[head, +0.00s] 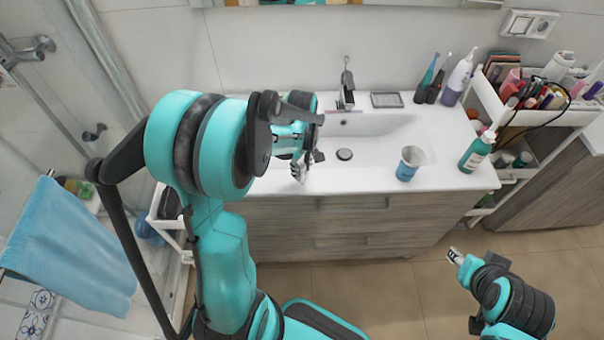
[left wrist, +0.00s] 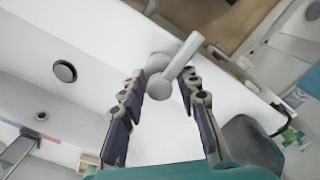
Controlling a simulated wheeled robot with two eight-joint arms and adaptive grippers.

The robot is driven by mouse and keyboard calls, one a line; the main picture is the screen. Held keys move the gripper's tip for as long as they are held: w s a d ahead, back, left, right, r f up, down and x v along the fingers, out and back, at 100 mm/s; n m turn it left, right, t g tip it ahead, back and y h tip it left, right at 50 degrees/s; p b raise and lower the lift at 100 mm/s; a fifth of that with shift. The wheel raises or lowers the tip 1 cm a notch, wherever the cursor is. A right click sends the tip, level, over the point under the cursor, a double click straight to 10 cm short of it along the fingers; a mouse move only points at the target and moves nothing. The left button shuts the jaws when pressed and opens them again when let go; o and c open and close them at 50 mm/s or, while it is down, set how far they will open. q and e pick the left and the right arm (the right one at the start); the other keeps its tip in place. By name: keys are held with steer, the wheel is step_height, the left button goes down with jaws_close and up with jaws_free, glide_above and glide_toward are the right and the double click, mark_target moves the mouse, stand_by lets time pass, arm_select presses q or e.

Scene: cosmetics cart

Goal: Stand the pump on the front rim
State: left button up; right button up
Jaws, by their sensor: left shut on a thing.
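My left gripper (head: 300,160) is over the front left part of the white washbasin top; its forearm hides part of it. In the left wrist view its two fingers (left wrist: 164,95) close around a pale grey pump (left wrist: 185,58) with a round head and a straight spout. The pump's lower part is hidden in the head view, where only a small pale piece shows below the fingers. I cannot tell whether it touches the surface. The front rim (head: 400,190) runs along the near edge of the basin top. My right gripper (head: 455,256) is low at the right, away from the basin; its finger opening is unclear.
The tap (head: 346,85) is at the back. The rim between gripper and cup is clear.

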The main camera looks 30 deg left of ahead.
arm_select(q)
steer(key=f, duration=0.2)
steer(key=shift+a+f+b, duration=0.2)
steer(key=shift+f+b, duration=0.15)
steer(key=shift+f, duration=0.05)
steer(key=shift+w+d, duration=0.25)
steer(key=shift+w, duration=0.1)
steer(key=shift+f, duration=0.1)
steer(key=o, duration=1.1)
steer(key=shift+c, duration=0.2)
arm_select(e)
steer(key=shift+x, duration=0.85)
